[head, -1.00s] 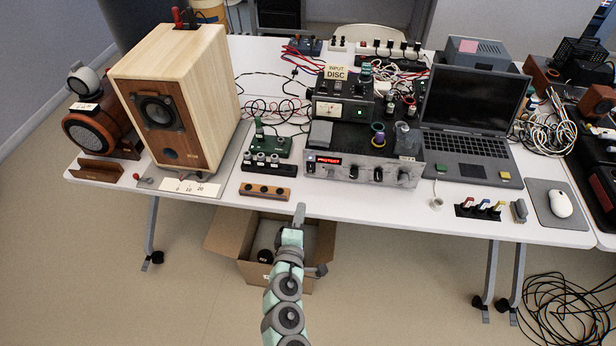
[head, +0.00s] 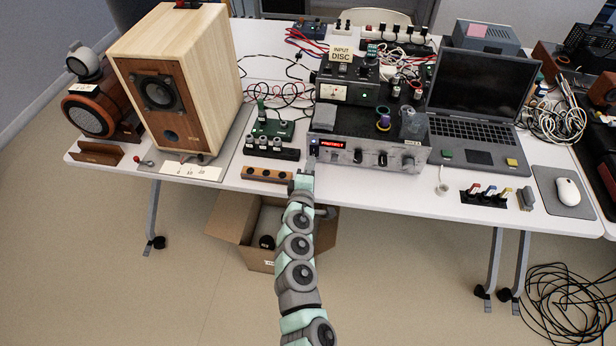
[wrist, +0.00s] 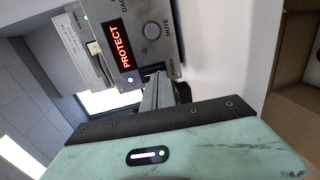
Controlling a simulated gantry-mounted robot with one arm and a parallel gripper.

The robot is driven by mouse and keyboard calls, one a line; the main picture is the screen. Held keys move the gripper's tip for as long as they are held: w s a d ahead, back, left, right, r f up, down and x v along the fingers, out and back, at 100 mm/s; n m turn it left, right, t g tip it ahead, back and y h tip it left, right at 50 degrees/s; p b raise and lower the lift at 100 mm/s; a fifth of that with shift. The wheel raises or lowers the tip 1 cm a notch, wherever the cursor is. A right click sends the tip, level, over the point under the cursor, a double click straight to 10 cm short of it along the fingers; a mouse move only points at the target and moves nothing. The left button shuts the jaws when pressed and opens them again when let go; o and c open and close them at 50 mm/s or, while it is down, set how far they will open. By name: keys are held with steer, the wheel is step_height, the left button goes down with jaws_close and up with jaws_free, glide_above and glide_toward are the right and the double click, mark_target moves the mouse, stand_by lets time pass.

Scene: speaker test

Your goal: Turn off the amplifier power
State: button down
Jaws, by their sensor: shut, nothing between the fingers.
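The amplifier (head: 370,153) is a silver-fronted unit on the table, with a red display at its left end. In the wrist view its front panel (wrist: 168,20) shows close up and turned on its side, with the red display (wrist: 120,43) reading PROTECT, a round MUTE knob (wrist: 152,30) and a small lit blue-white light (wrist: 130,80). My gripper (head: 311,165) is shut and empty at the amplifier's lower left front corner. In the wrist view my gripper's fingertips (wrist: 158,78) are at the panel's edge near that light; whether they touch cannot be told. They hide part of the panel there.
A wooden speaker (head: 215,80) stands at left and a laptop (head: 480,110) at right. A small wooden block with knobs (head: 266,174) lies left of my gripper. An open cardboard box (head: 232,228) sits below the table edge.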

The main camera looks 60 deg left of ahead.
steer(key=shift+x, duration=0.8)
